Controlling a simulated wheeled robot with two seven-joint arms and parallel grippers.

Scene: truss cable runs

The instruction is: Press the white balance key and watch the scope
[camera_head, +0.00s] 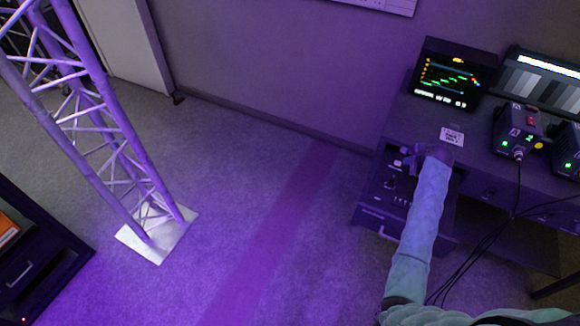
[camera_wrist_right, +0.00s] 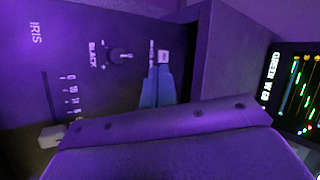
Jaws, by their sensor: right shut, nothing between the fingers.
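The scope (camera_head: 446,82) stands on the desk at the right in the head view, its lit screen showing a stepped green trace with yellow and red marks. It also shows at the right edge of the right wrist view (camera_wrist_right: 299,95), turned on its side. The control panel (camera_head: 376,190) is at the desk's left front. In the wrist view the panel (camera_wrist_right: 60,75) carries a pale key (camera_wrist_right: 163,57) with a small label too blurred to read. My right gripper (camera_wrist_right: 161,69) is shut and empty, its tips at the key, seemingly touching it. My left gripper is out of view.
A black knob (camera_wrist_right: 121,56) marked BLACK and an IRIS scale sit beside the key. A monitor (camera_head: 540,80) with grey bars and a box with green lights (camera_head: 517,130) stand on the desk. Cables hang below. A truss tower (camera_head: 120,140) stands left; the floor between is clear.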

